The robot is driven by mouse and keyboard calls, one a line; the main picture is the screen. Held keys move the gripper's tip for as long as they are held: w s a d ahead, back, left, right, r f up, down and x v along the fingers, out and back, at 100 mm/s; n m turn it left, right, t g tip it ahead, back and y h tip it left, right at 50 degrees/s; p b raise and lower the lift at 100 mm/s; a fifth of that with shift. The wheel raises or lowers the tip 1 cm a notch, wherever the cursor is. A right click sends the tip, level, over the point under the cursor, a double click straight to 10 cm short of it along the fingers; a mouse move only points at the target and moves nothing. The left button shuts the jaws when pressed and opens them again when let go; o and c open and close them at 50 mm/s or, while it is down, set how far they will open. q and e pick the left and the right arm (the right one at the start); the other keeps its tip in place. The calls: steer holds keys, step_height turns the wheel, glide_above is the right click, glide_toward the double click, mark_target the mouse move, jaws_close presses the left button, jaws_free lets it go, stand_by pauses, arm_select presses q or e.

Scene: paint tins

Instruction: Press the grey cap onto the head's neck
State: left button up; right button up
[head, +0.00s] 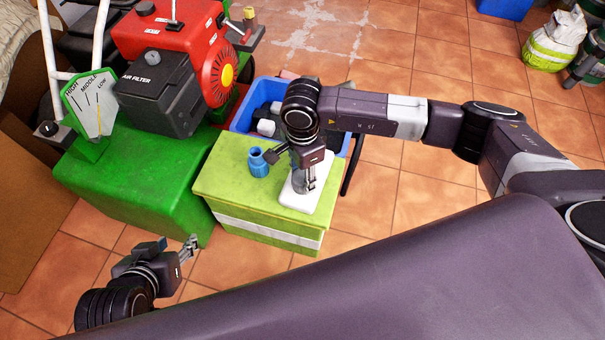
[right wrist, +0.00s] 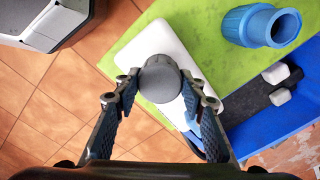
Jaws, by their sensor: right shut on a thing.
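The grey cap (right wrist: 160,80), round-topped, sits between the fingertips of my right gripper (right wrist: 162,92), which is shut on it. In the head view my right gripper (head: 305,180) points down over a white plate (head: 298,196), which also shows in the right wrist view (right wrist: 150,50). Whether the cap touches the plate I cannot tell. A blue hollow piece (head: 258,163) with a narrower neck stands left of the gripper; it also shows in the right wrist view (right wrist: 262,26). I cannot tell if it is the head. My left gripper (head: 190,246) is low at the left, away from these things.
The plate and blue piece are on a lime-green box (head: 225,185). A blue crate (head: 243,112) with dark and white items stands behind it. A green stand (head: 130,190) with a red engine (head: 165,30) is at left. Tiled floor lies open at right.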

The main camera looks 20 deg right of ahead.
steer(key=shift+f, duration=0.35)
steer(key=o, duration=1)
steer(key=shift+o, duration=0.2)
step_height(320, 180, up, 12)
